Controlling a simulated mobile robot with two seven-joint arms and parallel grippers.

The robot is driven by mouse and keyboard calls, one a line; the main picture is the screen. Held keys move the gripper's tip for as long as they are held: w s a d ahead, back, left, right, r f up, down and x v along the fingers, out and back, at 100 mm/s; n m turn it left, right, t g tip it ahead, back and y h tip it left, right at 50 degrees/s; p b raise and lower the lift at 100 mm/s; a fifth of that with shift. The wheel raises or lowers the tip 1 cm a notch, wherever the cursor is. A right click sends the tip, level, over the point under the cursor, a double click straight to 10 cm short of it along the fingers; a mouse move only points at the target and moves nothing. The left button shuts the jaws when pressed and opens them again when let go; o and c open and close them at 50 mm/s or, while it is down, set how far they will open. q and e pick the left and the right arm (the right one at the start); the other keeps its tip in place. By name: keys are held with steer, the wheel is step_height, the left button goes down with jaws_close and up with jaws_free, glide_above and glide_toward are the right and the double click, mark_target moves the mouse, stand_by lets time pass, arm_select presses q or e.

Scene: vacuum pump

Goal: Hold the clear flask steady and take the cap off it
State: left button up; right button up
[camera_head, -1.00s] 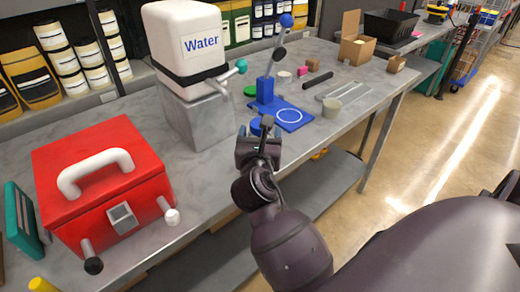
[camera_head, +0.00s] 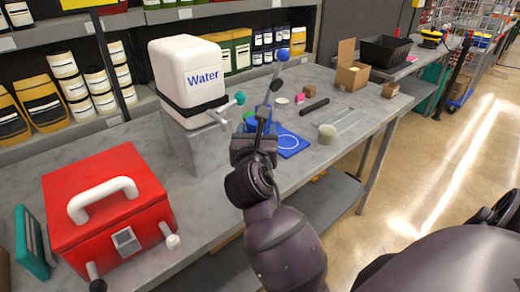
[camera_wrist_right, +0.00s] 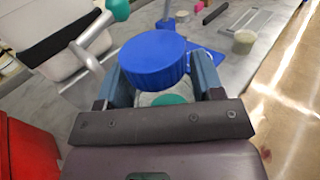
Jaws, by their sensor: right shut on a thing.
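My right gripper (camera_head: 262,118) is above the bench, in front of the blue lever stand. In the right wrist view its two fingers (camera_wrist_right: 165,90) are shut on the clear flask (camera_wrist_right: 150,99), whose pale see-through body shows only in a small part. A round ribbed blue cap (camera_wrist_right: 155,58) sits at the flask's top, between and above the fingers. In the head view the cap (camera_head: 251,123) is a small blue patch beside the fingers. Green shows below the cap in the wrist view; I cannot tell what it belongs to. My left gripper is not in view.
A white Water container (camera_head: 188,75) on a grey block stands left of the gripper. A red case (camera_head: 110,215) is at the front left. The blue lever stand (camera_head: 290,143), a grey-green cup (camera_head: 326,134) and cardboard boxes (camera_head: 351,75) lie beyond.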

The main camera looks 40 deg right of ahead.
step_height(320, 180, up, 10)
steer(key=p, duration=0.2)
steer(key=shift+r+p, duration=0.2)
steer(key=shift+p, duration=0.15)
steer(key=shift+r, duration=0.35)
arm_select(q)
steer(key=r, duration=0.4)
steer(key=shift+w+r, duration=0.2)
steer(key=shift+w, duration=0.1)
arm_select(e)
steer(key=o, duration=0.4)
steer(key=c, duration=0.7)
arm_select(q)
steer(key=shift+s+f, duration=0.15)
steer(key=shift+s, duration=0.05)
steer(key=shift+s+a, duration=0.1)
